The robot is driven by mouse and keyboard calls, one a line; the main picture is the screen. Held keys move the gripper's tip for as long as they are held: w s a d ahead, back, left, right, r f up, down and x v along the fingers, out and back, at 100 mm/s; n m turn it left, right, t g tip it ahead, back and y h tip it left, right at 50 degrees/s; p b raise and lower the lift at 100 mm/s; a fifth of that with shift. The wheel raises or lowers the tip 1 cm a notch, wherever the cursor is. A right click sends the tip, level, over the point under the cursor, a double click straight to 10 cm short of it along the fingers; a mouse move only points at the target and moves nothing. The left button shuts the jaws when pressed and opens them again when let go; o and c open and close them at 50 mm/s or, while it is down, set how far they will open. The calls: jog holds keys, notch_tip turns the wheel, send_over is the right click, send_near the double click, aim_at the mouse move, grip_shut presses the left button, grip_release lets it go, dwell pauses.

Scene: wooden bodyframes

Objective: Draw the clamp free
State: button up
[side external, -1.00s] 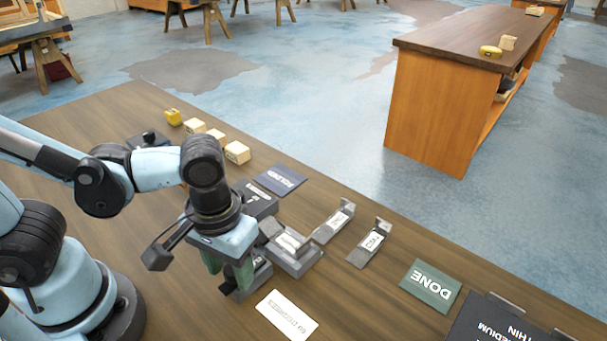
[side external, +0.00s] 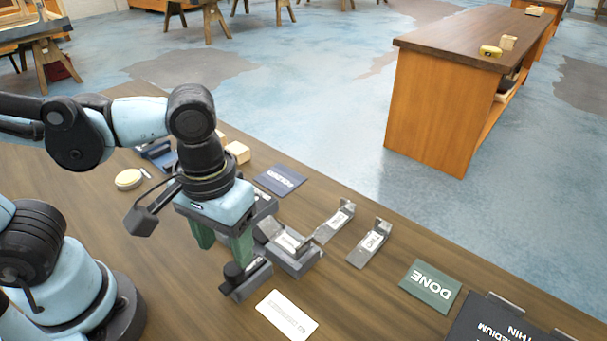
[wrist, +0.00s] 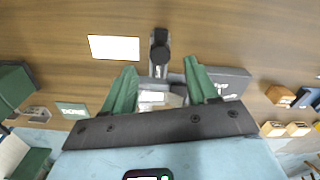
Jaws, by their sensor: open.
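My gripper (side external: 225,252) has two green fingers, spread apart with nothing between them in the side view. A small dark grey clamp-like piece with a round black knob (side external: 234,270) sits just in front of and below the fingertips. In the wrist view the knobbed piece (wrist: 160,50) stands just beyond the open fingers (wrist: 160,72), roughly centred between them. A grey fixture (side external: 297,262) with a white label lies right beside it. Whether the knobbed piece touches the fixture is hard to tell. One finger partly covers the area behind it.
Two labelled metal brackets (side external: 334,222) (side external: 370,243) lie to the right. A white card (side external: 287,315), a green DONE plate (side external: 431,285), a dark plate (side external: 279,180) and wooden blocks (side external: 237,153) lie around.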

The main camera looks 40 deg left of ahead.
aim_at(230, 270)
notch_tip(230, 270, up, 6)
dwell(0.5)
jog(key=shift+r, duration=0.1)
jog(key=w+a+f+m+t, duration=0.3)
jog(key=w+a+t, duration=0.4)
jog(key=a, duration=0.5)
jog(key=shift+w+f, duration=0.25)
jog(key=shift+w, duration=0.95)
